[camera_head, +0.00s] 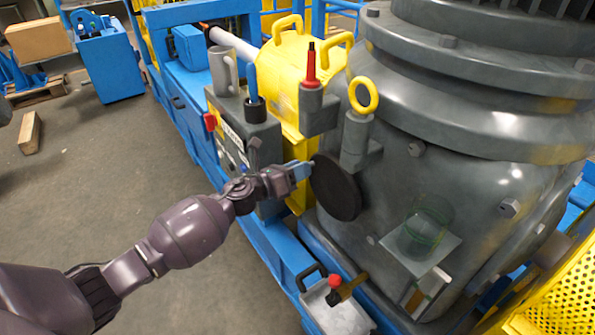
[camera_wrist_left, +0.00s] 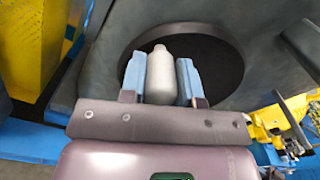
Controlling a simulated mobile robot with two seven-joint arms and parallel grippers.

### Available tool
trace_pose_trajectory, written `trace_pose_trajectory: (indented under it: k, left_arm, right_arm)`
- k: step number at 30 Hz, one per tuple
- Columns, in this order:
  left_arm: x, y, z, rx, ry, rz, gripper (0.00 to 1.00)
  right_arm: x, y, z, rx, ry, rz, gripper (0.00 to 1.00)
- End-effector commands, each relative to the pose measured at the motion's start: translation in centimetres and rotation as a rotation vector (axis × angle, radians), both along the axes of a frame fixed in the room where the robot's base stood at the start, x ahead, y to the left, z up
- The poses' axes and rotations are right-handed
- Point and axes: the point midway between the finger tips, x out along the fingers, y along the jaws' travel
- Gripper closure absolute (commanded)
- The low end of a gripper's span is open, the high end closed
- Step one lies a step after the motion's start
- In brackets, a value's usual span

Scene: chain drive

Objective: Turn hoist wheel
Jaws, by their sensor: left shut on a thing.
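The hoist wheel is a dark round disc (camera_head: 335,187) on the side of the large grey machine housing. In the left wrist view the wheel (camera_wrist_left: 215,62) fills the upper middle, with a light grey handle knob (camera_wrist_left: 160,75) in front of it. My left gripper (camera_head: 305,170) reaches the wheel's left edge. In the left wrist view its two blue fingers (camera_wrist_left: 161,82) are closed on the knob, one on each side. The knob is mostly hidden by the fingers in the head view. My right gripper is not in view.
Above the wheel are a yellow ring (camera_head: 363,95) and a red-handled tool (camera_head: 310,68) in a grey holder. A grey control box (camera_head: 250,135) stands left of the wheel. A tray (camera_head: 340,315) with a red-topped item sits below. The floor (camera_head: 90,160) at left is mostly open.

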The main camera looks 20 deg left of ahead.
Motion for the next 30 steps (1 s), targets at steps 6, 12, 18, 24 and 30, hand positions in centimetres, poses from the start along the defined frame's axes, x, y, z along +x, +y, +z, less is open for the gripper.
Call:
trace_pose_trajectory:
  k: [6,12,18,24,30]
  left_arm:
    - [-0.03,-0.07,0.32,0.021,-0.017,0.000,1.00]
    - [-0.05,-0.09,0.32,0.022,-0.017,0.000,1.00]
    - [-0.05,-0.11,0.31,0.022,-0.016,0.000,0.63]
    - [-0.06,-0.11,0.26,0.022,-0.016,0.000,0.45]
    - [-0.13,-0.07,0.21,0.022,-0.014,0.000,0.45]
  right_arm:
    - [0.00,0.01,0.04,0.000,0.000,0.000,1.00]
    - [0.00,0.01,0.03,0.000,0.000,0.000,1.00]
    - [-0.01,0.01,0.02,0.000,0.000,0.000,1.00]
    - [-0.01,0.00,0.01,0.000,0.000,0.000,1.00]
    - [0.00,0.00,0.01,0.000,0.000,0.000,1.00]
